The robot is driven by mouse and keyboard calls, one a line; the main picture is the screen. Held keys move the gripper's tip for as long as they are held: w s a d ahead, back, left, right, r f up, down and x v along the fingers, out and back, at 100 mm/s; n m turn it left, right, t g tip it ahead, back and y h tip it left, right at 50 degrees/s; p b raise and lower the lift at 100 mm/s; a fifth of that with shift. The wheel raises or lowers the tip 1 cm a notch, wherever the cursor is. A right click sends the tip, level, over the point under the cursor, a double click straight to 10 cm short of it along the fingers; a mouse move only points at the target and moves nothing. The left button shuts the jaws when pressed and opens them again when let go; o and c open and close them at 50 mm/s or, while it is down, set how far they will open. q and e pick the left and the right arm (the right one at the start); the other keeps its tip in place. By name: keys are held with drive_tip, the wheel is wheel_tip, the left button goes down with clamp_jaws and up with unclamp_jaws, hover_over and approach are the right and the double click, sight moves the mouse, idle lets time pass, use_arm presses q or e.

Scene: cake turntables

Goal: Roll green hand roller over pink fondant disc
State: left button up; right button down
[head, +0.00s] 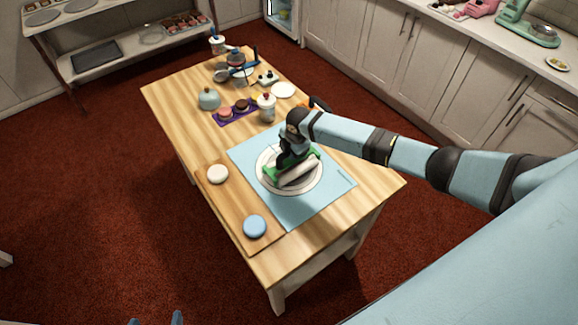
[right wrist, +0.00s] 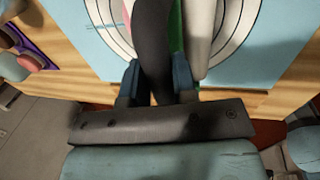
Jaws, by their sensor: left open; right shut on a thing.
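The green hand roller (head: 272,175) has a green frame and a pale cylinder (head: 299,174). It is over the white ringed circle (head: 262,158) on the light blue mat (head: 325,185); I cannot tell whether it touches. My right gripper (head: 288,158) is shut on the roller's dark handle, which runs between its fingers (right wrist: 157,78) in the right wrist view. The roller's pale cylinder (right wrist: 199,35) also shows there. My left gripper (head: 156,321) is open and empty at the bottom edge.
A wooden board (head: 232,207) left of the mat holds a white disc (head: 217,174) and a blue disc (head: 255,226). Behind the mat are a white jar (head: 266,108), a purple tray (head: 216,121) with small round items, and a domed container (head: 208,99). The table's front right corner is clear.

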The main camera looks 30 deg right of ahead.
drive_tip(key=shift+s+f, duration=0.15)
drive_tip(key=shift+f, duration=0.25)
